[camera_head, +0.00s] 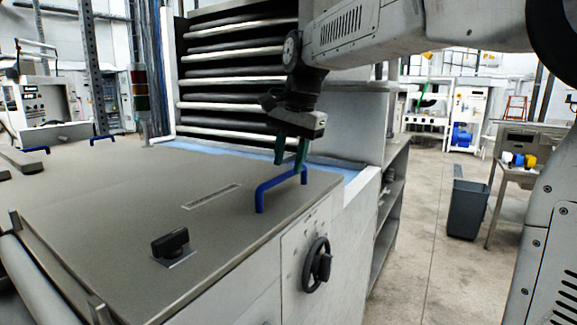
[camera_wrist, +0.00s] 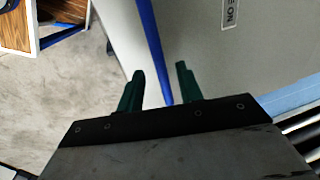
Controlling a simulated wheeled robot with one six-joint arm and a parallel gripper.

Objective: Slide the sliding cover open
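The sliding cover (camera_head: 120,205) is a flat grey-brown panel on top of the machine, and part of it shows in the wrist view (camera_wrist: 255,65). A blue bar handle (camera_head: 276,184) stands near its right edge. My gripper (camera_head: 289,164) is above the far end of this handle, pointing down. In the wrist view my gripper (camera_wrist: 160,70) has its two green fingers apart, with the blue handle (camera_wrist: 152,45) running between them. I see gaps beside the handle, so the gripper is open. Whether the fingertips reach down to the bar's level is hard to tell.
A black knob (camera_head: 171,243) stands on the cover's front part, and a black handwheel (camera_head: 317,265) is on the machine's side. Behind is a rack of rollers (camera_head: 235,75) with a light blue strip at its foot. A dark bin (camera_head: 467,208) stands on open floor at right.

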